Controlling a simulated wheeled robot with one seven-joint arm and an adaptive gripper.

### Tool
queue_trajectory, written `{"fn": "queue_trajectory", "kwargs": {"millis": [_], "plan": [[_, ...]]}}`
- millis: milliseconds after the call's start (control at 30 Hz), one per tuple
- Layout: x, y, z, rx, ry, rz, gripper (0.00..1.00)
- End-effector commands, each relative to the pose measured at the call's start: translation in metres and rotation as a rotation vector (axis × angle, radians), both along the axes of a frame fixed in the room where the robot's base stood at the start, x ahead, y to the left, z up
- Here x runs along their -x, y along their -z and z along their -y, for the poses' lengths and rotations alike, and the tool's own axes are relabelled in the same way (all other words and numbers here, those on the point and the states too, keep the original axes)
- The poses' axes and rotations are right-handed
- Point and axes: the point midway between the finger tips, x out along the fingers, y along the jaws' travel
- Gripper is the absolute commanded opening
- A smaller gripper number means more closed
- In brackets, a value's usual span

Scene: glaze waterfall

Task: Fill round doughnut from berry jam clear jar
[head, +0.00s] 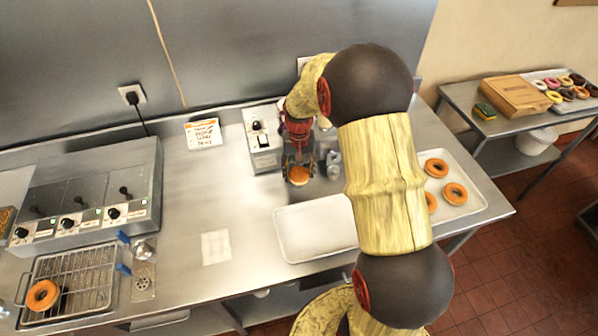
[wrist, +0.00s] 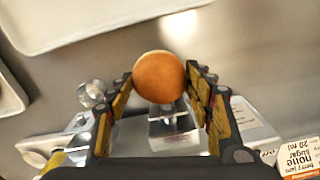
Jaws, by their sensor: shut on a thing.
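A round golden-brown doughnut (wrist: 159,77) without a hole sits between the two fingers of my gripper (wrist: 160,85), which is shut on it. In the head view the doughnut (head: 299,176) is held below my wrist, behind the empty tray; I cannot tell if it touches the counter. A grey unit (head: 263,138) with a black knob stands just left of my gripper. Clear containers (head: 333,165) stand right of it; a rounded clear top (wrist: 92,93) shows in the wrist view. I cannot tell which one is the berry jam jar, and no contents are readable.
An order card (wrist: 300,155) reads berry jam, none, sugar, 20 ml. An empty white tray (head: 290,250) lies in front. Ring doughnuts (head: 455,193) lie on a right tray, partly hidden by my arm. A fryer (head: 90,190) and wire rack (head: 95,268) stand left.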

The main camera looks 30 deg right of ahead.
Motion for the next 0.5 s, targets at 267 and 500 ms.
{"fn": "queue_trajectory", "kwargs": {"millis": [267,500], "plan": [[0.002,0.000,-0.001,0.000,0.000,0.000,0.27],[0.014,-0.001,-0.004,0.000,0.000,0.001,0.27]]}}
